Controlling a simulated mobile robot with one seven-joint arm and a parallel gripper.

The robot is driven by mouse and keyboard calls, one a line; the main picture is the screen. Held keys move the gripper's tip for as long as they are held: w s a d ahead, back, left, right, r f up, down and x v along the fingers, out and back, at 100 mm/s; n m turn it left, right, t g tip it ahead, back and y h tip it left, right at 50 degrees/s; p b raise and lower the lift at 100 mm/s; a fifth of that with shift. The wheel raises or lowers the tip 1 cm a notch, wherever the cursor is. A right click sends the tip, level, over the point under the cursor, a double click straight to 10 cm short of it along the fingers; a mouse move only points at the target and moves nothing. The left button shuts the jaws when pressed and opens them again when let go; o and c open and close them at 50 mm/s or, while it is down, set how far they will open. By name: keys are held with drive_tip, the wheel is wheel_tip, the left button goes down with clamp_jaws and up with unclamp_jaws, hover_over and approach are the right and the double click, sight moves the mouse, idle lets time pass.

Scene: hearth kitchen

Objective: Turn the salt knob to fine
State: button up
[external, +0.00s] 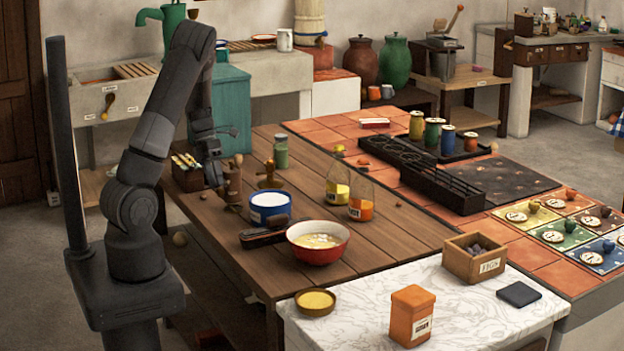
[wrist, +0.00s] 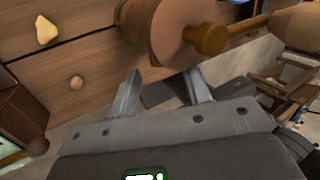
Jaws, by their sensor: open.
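A wooden mill (external: 234,182), which looks like the salt mill, stands on the left part of the wooden table. In the wrist view its round wooden body (wrist: 150,25) fills the top middle, and an orange-brown knob (wrist: 207,39) sticks out from it to the right. I cannot read any fine or coarse mark on it. My gripper (wrist: 163,84) is open and empty, with its two fingers just short of the wooden body in the picture. In the external view my gripper (external: 216,178) is beside the mill on its left, partly hidden by the arm.
A brass piece (external: 269,174) and a blue-and-white tub (external: 269,207) stand right of the mill. A red bowl (external: 318,243) and bottles (external: 361,201) stand further right. The table's left edge is near.

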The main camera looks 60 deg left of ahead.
sight(221, 192)
drive_tip(key=shift+x, duration=1.2)
drive_tip(key=shift+c, duration=0.5)
clamp_jaws()
